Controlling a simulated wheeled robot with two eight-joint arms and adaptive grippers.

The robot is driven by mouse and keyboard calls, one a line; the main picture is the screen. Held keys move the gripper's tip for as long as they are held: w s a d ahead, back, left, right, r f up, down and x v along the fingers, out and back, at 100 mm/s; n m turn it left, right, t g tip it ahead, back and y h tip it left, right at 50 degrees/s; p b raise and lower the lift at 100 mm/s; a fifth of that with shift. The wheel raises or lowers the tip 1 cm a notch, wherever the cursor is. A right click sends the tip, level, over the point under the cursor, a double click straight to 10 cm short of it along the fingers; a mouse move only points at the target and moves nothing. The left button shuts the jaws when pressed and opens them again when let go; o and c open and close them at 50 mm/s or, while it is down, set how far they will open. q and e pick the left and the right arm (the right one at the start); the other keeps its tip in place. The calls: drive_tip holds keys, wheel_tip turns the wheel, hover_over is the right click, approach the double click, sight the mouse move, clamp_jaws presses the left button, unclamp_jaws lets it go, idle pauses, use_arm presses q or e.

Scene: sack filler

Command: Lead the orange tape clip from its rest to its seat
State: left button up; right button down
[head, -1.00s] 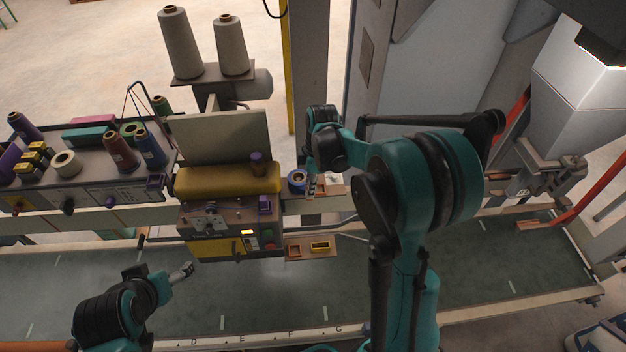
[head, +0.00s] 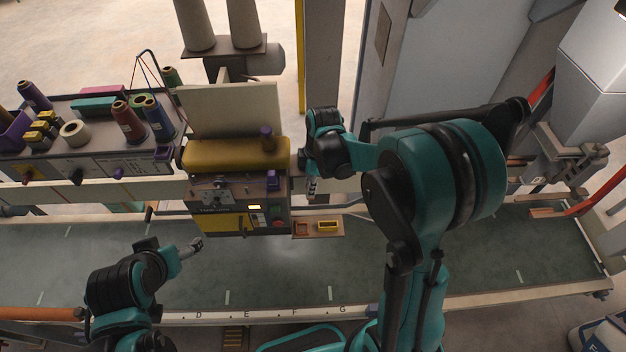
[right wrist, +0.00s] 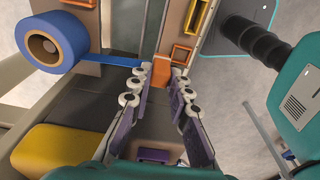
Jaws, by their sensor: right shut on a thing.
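The orange tape clip (right wrist: 161,72) is between the fingertips of my right gripper (right wrist: 160,78) in the right wrist view. The gripper is shut on it. A blue tape strip (right wrist: 112,60) runs from the blue tape roll (right wrist: 52,42) to the clip. An orange frame (right wrist: 181,54) is just beyond the clip, on a brown shelf. In the head view my right gripper (head: 312,188) is right of the sewing machine, above the shelf (head: 318,235); the clip cannot be made out there. My left gripper (head: 196,244) is over the green belt; its fingers are too small to judge.
A yellow frame (head: 328,225) and an orange frame (head: 302,229) sit on the shelf. The machine body (head: 238,205) stands close left of my right gripper. The belt (head: 270,270) below is clear. Thread cones (head: 128,122) stand on the left bench.

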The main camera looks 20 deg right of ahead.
drive_tip(key=shift+s+a+f+b, duration=0.7)
drive_tip(key=shift+f+b, duration=0.7)
drive_tip(key=shift+f, duration=0.45)
drive_tip(key=shift+s+a+f+b, duration=0.65)
drive_tip(key=shift+f+b, duration=0.75)
drive_tip(key=shift+f, duration=0.5)
drive_tip(key=shift+s+a+f+b, duration=0.7)
drive_tip(key=shift+f+b, duration=0.7)
drive_tip(key=shift+f, duration=0.45)
drive_tip(key=shift+w, duration=0.1)
drive_tip(key=c, duration=1.3)
unclamp_jaws()
drive_tip(key=shift+c, duration=0.2)
